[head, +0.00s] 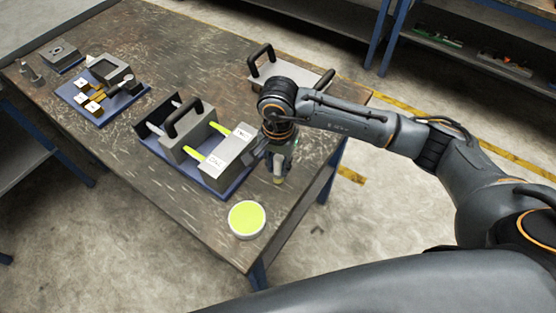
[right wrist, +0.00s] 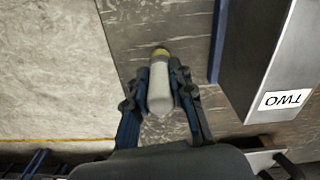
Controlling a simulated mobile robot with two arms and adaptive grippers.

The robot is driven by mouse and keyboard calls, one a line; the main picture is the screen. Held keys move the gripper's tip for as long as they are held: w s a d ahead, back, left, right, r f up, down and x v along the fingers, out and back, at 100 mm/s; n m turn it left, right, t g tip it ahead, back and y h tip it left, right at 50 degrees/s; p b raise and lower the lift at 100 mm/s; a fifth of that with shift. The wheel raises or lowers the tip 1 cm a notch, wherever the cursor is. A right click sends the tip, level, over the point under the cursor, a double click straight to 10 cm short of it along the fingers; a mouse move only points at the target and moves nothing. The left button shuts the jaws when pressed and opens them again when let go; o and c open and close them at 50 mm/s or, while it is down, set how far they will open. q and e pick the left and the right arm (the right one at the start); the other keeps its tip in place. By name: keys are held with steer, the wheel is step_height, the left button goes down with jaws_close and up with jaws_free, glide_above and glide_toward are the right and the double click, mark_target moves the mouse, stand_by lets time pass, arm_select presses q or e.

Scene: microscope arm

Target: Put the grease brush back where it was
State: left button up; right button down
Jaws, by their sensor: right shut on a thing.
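The grease brush (right wrist: 160,92) has a pale, rounded handle and a yellowish end pointing away from my wrist. My right gripper (right wrist: 162,76) is shut on its pale handle, with one finger on each side. In the head view my right gripper (head: 278,164) points down near the table's right edge, beside the grey block with white labels. The brush shows there only as a small pale part (head: 278,179) below the fingers. A round tin with yellow-green grease (head: 246,218) stands on the near corner of the table. My left gripper is not in view.
A blue-based fixture (head: 232,190) holds grey blocks and rods with yellow-green ends, close left of my right gripper. A grey plate with black handles (head: 312,78) lies behind my arm. A smaller blue tray (head: 72,98) holds parts at left. Bare tabletop (head: 165,190) lies in front.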

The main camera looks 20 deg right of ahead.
steer(key=shift+f+b, duration=0.35)
steer(key=c, duration=1.1)
jaws_free()
steer(key=shift+r, duration=0.1)
steer(key=shift+c, duration=0.2)
steer(key=shift+r+p, duration=0.2)
steer(key=shift+p, duration=0.15)
steer(key=shift+r, duration=0.35)
step_height(320, 180, up, 11)
steer(key=b, duration=0.3)
steer(key=shift+r, duration=0.1)
